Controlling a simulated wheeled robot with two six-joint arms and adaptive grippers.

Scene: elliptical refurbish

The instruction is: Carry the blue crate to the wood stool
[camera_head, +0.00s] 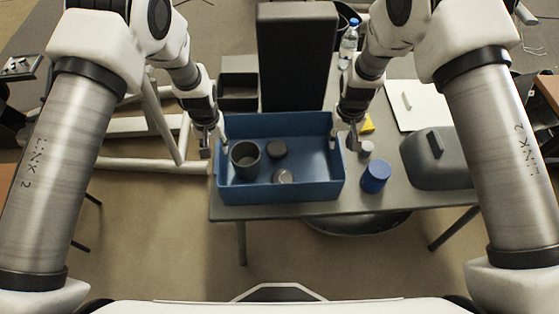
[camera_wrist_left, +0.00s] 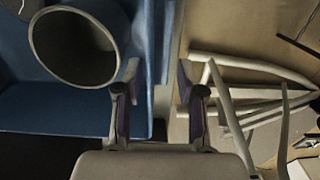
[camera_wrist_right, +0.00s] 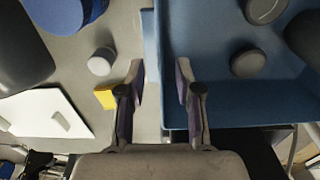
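The blue crate (camera_head: 302,190) stands upright on the grey table. It holds a grey cup (camera_head: 245,160) and two dark round pieces (camera_head: 277,149). My left gripper (camera_head: 214,142) is open at the crate's left wall; the left wrist view shows the blue rim (camera_wrist_left: 166,60) between its spread fingers. My right gripper (camera_head: 346,137) is open at the right wall; the right wrist view shows the rim (camera_wrist_right: 152,50) between its fingers. Neither gripper is visibly closed on the wall. I cannot make out the wood stool in any view.
A blue cylinder (camera_head: 376,176), a small white-topped cylinder (camera_head: 366,148), a yellow block (camera_head: 368,123) and a dark grey rounded case (camera_head: 440,160) stand right of the crate. A tall dark panel (camera_head: 296,55) and a black bin (camera_head: 238,92) are behind. Open floor (camera_head: 160,230) lies front left.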

